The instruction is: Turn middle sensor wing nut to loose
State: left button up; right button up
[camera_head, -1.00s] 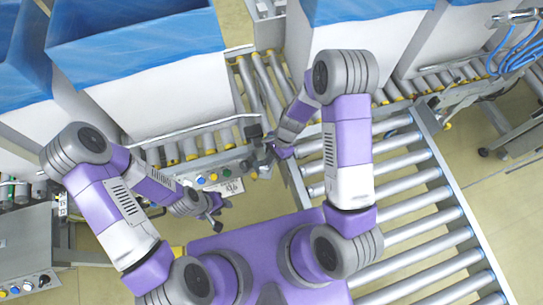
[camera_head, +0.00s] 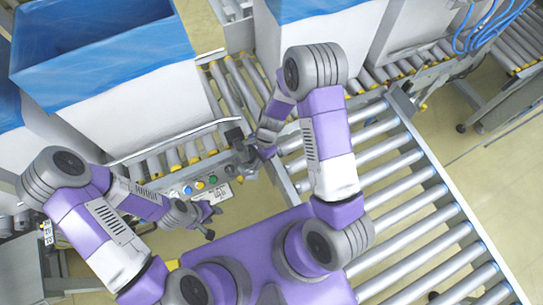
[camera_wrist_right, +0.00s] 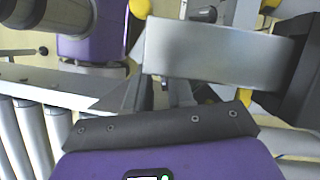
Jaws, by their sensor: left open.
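The sensor mount (camera_head: 236,140) shows as a small dark block at the end of the conveyor rail in the head view. I cannot make out the wing nut on it. My right gripper (camera_head: 252,156) is beside this mount, partly hidden by its own arm. In the right wrist view a grey metal block (camera_wrist_right: 215,55) is close in front of the right gripper's purple body; whether its fingers touch anything is not clear. My left gripper (camera_head: 213,221) is open and empty, below the button panel (camera_head: 200,186) and apart from it.
A white box with a blue liner (camera_head: 120,85) stands on the roller conveyor at the upper left. Another lined box (camera_head: 315,25) stands at the top. A wide roller conveyor (camera_head: 420,210) runs along the right. Open floor (camera_head: 500,170) lies beyond it.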

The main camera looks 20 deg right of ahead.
jog(key=shift+w, duration=0.25)
